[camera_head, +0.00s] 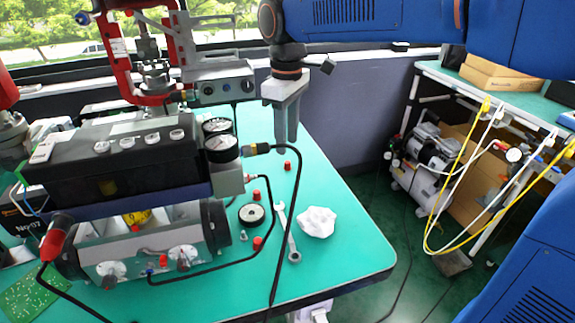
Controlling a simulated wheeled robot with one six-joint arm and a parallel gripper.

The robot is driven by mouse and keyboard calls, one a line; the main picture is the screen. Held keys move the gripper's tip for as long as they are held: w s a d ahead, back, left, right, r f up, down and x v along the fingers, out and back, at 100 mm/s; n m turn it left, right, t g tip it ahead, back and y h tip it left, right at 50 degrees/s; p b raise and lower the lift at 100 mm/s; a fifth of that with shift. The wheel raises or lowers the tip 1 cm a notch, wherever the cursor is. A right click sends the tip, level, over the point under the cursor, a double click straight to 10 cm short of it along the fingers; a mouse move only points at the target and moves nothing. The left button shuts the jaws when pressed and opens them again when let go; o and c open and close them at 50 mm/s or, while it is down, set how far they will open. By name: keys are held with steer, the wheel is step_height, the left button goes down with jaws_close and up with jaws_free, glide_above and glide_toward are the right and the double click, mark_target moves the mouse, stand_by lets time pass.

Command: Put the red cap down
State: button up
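My gripper (286,142) points straight down over the back right of the green table. Its two fingers are close together, and I cannot tell whether there is a gap between them. No cap shows between the fingertips. A small red cap (287,165) is just below the fingertips in the picture, apart from them, and looks to be on the table. Another red cap (256,196) is beside the round gauge lying on the table. A third red cap (258,243) lies nearer the front, left of the wrench.
The valve positioner (120,155) with its actuator (150,240) fills the table's left side. A black cable (297,185) hangs near my gripper. The table's right side is clear.

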mark_target(288, 162)
steer(key=shift+f, duration=2.85)
jaws_close()
